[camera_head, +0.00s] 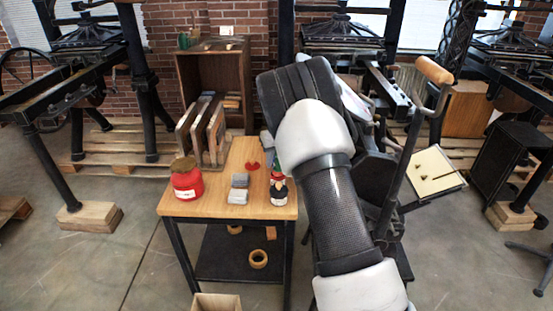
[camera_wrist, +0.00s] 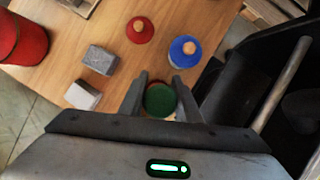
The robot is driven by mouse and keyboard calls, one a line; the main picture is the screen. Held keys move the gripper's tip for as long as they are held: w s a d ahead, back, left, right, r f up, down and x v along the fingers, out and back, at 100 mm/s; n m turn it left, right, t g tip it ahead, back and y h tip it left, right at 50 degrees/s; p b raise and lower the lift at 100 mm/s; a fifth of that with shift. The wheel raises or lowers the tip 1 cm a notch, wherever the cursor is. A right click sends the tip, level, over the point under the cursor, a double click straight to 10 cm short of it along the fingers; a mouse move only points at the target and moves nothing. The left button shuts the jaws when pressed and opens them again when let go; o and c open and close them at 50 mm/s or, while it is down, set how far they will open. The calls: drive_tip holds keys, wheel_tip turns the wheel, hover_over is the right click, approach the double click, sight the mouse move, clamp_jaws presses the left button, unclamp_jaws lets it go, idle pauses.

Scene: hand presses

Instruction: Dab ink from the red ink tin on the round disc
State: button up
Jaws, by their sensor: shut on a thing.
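The large red tin (camera_head: 187,184) stands at the table's left front with something brown on top; part of it shows in the wrist view (camera_wrist: 20,40). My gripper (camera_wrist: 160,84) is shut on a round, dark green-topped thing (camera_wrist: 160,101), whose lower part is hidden. A flat red piece with a wooden knob (camera_wrist: 138,30) and a blue round piece with a wooden knob (camera_wrist: 184,52) are on the table beyond the fingers. In the head view my arm hides the gripper. I cannot make out the round disc for certain; a dark press stands to the right.
Grey blocks (camera_head: 238,190) lie on the wooden table (camera_head: 205,209) between the red tin and small containers (camera_head: 278,190). Upright wooden frames (camera_head: 205,130) stand at the back left. The dark press (camera_wrist: 270,75) with a handle bar (camera_wrist: 281,85) borders the table on the right.

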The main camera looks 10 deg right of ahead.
idle(0.5)
wheel_tip(320, 180, up, 4)
drive_tip(key=p, duration=0.4)
idle(0.5)
